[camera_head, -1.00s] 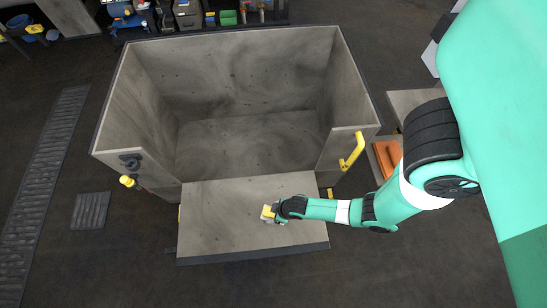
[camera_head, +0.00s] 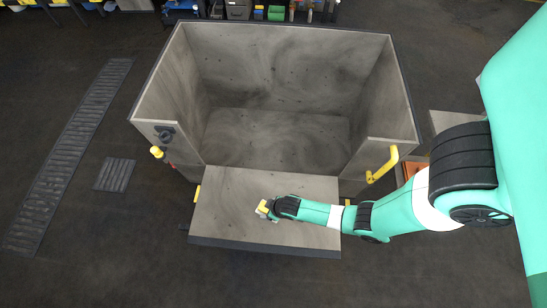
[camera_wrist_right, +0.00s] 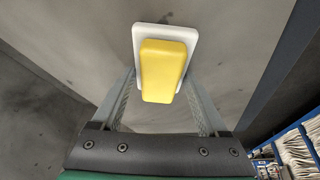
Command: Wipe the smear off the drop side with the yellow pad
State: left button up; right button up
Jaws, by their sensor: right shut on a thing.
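The drop side (camera_head: 222,212) is the grey flap lying folded down at the front of the grey open box. My right gripper (camera_head: 263,209) is over its middle, shut on the yellow pad (camera_head: 261,205). In the right wrist view the yellow pad (camera_wrist_right: 162,70) has a white base (camera_wrist_right: 143,40) and sits between the two fingers of my right gripper (camera_wrist_right: 160,90), with the grey panel behind it. I cannot tell whether the pad touches the panel. Faint dark shading shows on the drop side, but I cannot make out a distinct smear. My left gripper is not in view.
The box (camera_head: 270,60) has tall walls and a yellow handle (camera_head: 382,165) at its front right. A yellow knob (camera_head: 156,152) stands out at its front left. Shelves with bins (camera_head: 240,10) line the back. The floor at left holds drain grates (camera_head: 115,174) and is otherwise clear.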

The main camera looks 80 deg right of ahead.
aim_at(260, 207)
jog(key=shift+w+a+f, duration=0.1)
jog(key=shift+w+a, duration=0.05)
jog(key=shift+w, duration=0.7)
jog(key=r, duration=0.1)
jog(key=r+p, duration=0.1)
jog(key=r, duration=0.1)
jog(key=shift+w+a+r+p, duration=0.1)
jog(key=shift+w+p, duration=0.15)
jog(key=shift+p, duration=0.1)
notch_tip(260, 207, up, 5)
jog(key=p, duration=0.5)
jog(key=shift+r, duration=0.15)
